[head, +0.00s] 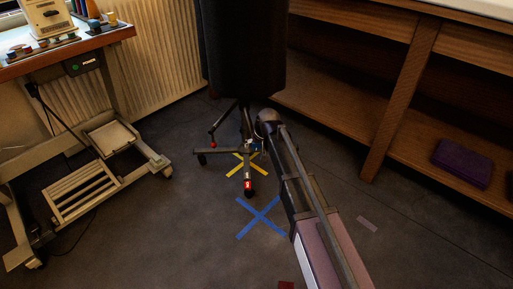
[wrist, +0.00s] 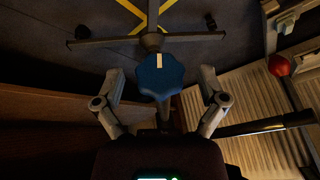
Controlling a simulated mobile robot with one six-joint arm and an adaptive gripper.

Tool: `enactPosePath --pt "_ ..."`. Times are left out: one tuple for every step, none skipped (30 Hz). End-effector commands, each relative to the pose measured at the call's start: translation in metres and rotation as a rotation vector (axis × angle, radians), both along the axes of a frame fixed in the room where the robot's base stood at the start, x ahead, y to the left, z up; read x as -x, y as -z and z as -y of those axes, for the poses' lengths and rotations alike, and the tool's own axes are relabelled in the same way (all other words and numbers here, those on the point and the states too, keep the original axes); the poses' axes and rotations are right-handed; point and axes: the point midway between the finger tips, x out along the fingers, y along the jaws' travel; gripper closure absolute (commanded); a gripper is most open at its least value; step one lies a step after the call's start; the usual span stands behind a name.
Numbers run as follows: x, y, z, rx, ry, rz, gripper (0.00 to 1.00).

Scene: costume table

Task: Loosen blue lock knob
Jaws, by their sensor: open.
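The blue lobed lock knob (wrist: 160,76) with a small white mark shows in the middle of the wrist view. My gripper (wrist: 160,73) is open, with one finger on each side of the knob and visible gaps to both. I cannot tell how far the knob lies beyond the fingertips. In the head view my arm reaches to the stand (head: 246,128) under a dark dress form (head: 245,45). My gripper and the knob cannot be made out clearly there.
A red knob (wrist: 279,66) is on the right in the wrist view, near a dark bar (wrist: 265,126). The stand's legs (wrist: 200,38) spread over a yellow floor cross. A wheeled table (head: 85,185) stands left, wooden shelving (head: 395,95) right.

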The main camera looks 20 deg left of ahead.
Motion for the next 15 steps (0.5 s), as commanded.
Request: enactPosePath --pt "0.0002 0.0004 -0.0007 0.000 -0.001 0.000 0.08" --pt "0.0003 0.0002 -0.0009 0.000 -0.001 0.000 0.08" --pt "0.0004 0.0001 -0.0009 0.000 -0.001 0.000 0.08" --pt "0.0005 0.0000 -0.0009 -0.001 -0.001 0.000 0.08" --pt "0.0005 0.0000 -0.0009 -0.001 -0.001 0.000 0.08" --pt "0.0005 0.0000 -0.0009 -0.001 -0.001 0.000 0.08" --pt "0.0005 0.0000 -0.0009 -0.001 -0.001 0.000 0.08" --pt "0.0005 0.0000 -0.0009 -0.001 -0.001 0.000 0.08" --pt "0.0005 0.0000 -0.0009 -0.001 -0.001 0.000 0.20" --pt "0.0005 0.0000 -0.0009 -0.001 -0.001 0.000 0.29" --pt "0.0005 0.0000 -0.0009 -0.001 -0.001 0.000 0.38" --pt "0.0005 0.0000 -0.0009 -0.001 -0.001 0.000 0.50" --pt "0.0005 0.0000 -0.0009 -0.001 -0.001 0.000 0.59" --pt "0.0005 0.0000 -0.0009 -0.001 -0.001 0.000 0.68" --pt "0.0005 0.0000 -0.0010 -0.001 -0.001 0.000 0.80"
